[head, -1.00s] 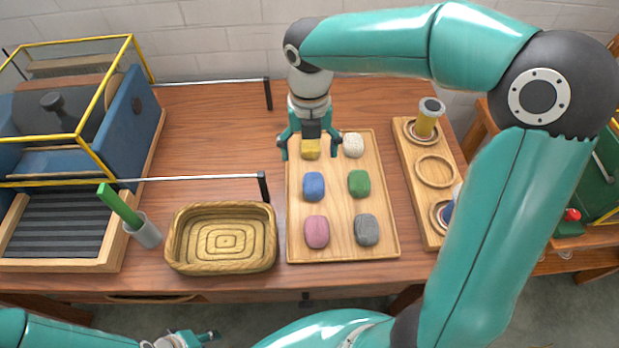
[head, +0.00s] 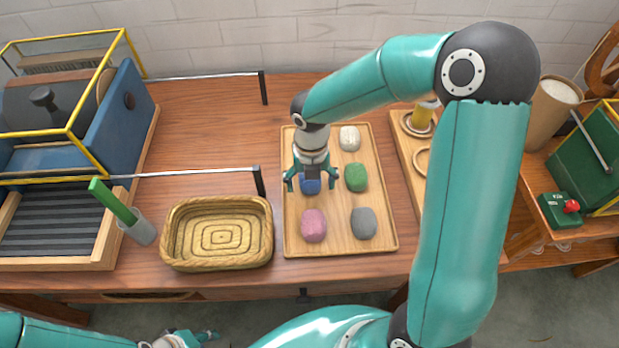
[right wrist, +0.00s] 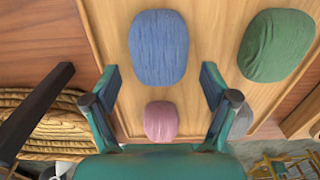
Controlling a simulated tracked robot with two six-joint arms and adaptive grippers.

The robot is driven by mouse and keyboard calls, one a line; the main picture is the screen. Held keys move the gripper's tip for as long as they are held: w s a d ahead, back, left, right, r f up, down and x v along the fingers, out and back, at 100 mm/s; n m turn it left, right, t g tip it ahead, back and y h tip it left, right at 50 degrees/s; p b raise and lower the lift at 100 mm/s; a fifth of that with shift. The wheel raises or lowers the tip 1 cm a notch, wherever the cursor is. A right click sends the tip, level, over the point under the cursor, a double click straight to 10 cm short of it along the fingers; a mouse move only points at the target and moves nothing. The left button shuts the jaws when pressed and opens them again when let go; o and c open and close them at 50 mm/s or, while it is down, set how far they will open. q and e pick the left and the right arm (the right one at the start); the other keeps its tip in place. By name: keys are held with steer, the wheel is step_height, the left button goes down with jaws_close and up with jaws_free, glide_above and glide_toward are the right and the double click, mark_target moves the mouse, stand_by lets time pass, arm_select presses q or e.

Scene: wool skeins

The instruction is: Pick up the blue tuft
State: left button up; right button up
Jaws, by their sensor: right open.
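The blue tuft (head: 311,186) lies on the wooden tray (head: 290,240), in its left column, partly hidden by my right gripper in the head view. In the right wrist view the blue tuft (right wrist: 158,47) shows whole, ahead of the fingertips. My right gripper (head: 310,178) is open and points down over the blue tuft, its fingers apart to the left and right of it. The right wrist view shows both fingers (right wrist: 159,85) spread with nothing between them touching. My left gripper (head: 205,336) is at the bottom edge, off the table; its jaws are too unclear to read.
The tray also holds a green tuft (head: 356,177), a pink tuft (head: 314,225), a grey tuft (head: 363,223) and a white tuft (head: 349,138). A woven basket (head: 218,262) stands left of the tray. A dark-ended rail (head: 259,180) reaches out near it.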

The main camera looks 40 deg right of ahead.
steer(key=shift+f, duration=0.35)
steer(key=c, duration=0.9)
steer(key=shift+o, duration=0.2)
steer(key=shift+r, duration=0.2)
